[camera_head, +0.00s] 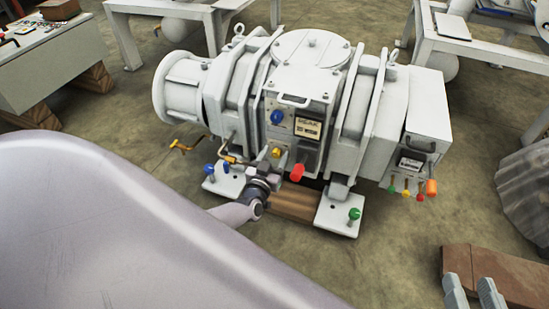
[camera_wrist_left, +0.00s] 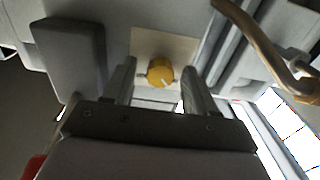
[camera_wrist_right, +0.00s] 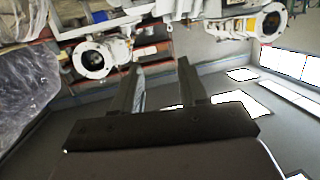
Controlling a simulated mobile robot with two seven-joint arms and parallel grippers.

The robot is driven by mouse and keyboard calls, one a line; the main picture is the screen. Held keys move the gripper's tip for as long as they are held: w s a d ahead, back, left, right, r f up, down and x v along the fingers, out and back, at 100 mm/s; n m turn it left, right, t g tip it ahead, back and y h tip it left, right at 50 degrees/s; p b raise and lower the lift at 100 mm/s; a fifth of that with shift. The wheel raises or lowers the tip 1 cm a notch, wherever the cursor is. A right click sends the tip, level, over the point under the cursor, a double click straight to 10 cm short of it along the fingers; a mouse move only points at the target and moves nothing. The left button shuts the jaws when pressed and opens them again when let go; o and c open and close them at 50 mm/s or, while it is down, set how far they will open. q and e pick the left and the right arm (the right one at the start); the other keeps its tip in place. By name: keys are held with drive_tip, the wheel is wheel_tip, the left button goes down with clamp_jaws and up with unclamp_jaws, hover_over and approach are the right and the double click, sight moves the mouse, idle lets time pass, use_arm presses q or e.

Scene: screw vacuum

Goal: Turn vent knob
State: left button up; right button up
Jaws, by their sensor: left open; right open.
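The white vacuum pump (camera_head: 310,48) stands on the floor in the head view. A yellow knob (camera_head: 277,152) is on its front, and a blue knob (camera_head: 277,117) and a red knob (camera_head: 297,173) are close by. In the left wrist view the yellow knob (camera_wrist_left: 160,71) shows between and beyond the fingertips of my left gripper (camera_wrist_left: 161,68). This gripper is open and empty; whether a finger touches the knob is unclear. My right gripper (camera_head: 474,291) is open and empty at the lower right, away from the pump. It also shows in the right wrist view (camera_wrist_right: 160,66).
A bent pipe (camera_wrist_left: 262,45) runs close right of my left gripper in its wrist view. Yellow handles (camera_head: 182,146) stick out at the pump's left. Small coloured valves (camera_head: 405,190) are at its right. A brown block (camera_head: 497,272) lies near my right gripper.

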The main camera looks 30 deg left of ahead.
use_arm(q)
clamp_jaws()
